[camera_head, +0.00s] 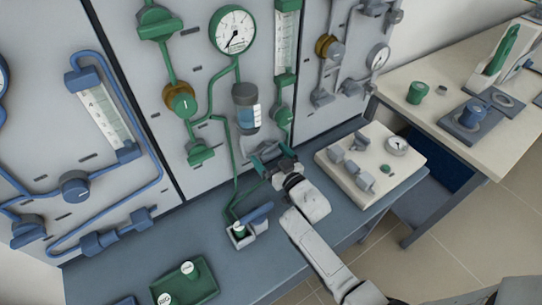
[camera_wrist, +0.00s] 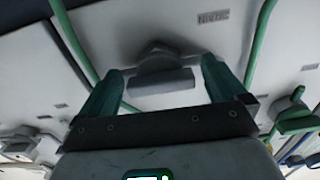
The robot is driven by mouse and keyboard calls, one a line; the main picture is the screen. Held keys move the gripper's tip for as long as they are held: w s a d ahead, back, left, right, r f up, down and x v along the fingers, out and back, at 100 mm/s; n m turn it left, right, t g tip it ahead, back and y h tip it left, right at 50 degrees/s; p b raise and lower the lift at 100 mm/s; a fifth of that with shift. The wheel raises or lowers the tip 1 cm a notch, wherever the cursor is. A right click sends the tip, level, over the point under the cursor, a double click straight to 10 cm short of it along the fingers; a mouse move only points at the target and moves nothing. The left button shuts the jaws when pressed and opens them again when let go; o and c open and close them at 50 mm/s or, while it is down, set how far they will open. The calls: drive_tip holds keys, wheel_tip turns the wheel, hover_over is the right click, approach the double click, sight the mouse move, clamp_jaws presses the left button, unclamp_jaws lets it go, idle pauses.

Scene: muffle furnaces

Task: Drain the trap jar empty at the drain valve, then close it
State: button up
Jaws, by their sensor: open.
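The trap jar (camera_head: 247,112) hangs on the middle panel below the round gauge. It has a dark cap, a clear body with blue liquid inside, and a grey lower end. My gripper (camera_head: 269,156) is just below and right of the jar, close to the panel. In the wrist view my gripper (camera_wrist: 163,70) is open, with green fingers on either side of a grey, bar-shaped fitting (camera_wrist: 161,82) with a domed part above it. This looks like the drain valve under the jar. I cannot tell whether the fingers touch it. The valve is not clearly visible in the head view.
Green pipes run down both sides of the jar. A small box with a blue handle (camera_head: 257,213) stands on the bench below. A green tray (camera_head: 203,282) is front left. A beige block with a dial (camera_head: 380,180) is to the right.

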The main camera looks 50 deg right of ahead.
drive_tip(key=shift+s, duration=0.1)
drive_tip(key=b+v, duration=0.1)
drive_tip(key=v, duration=0.9)
drive_tip(key=shift+s, duration=0.3)
drive_tip(key=shift+s+a, duration=0.1)
